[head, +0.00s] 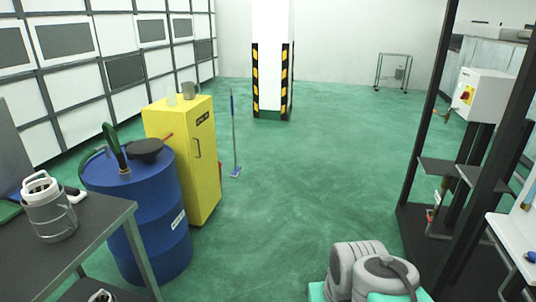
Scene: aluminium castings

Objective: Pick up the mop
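The mop (234,135) stands upright on the green floor, just right of the yellow cabinet. It has a thin grey handle with a blue upper end and a small flat blue and white head (235,173) resting on the floor. It is some distance ahead of me.
A yellow cabinet (206,165) and a blue drum (150,215) stand left of the mop. A grey table (100,228) is at the near left. A dark rack (418,168) stands right. The middle floor is clear.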

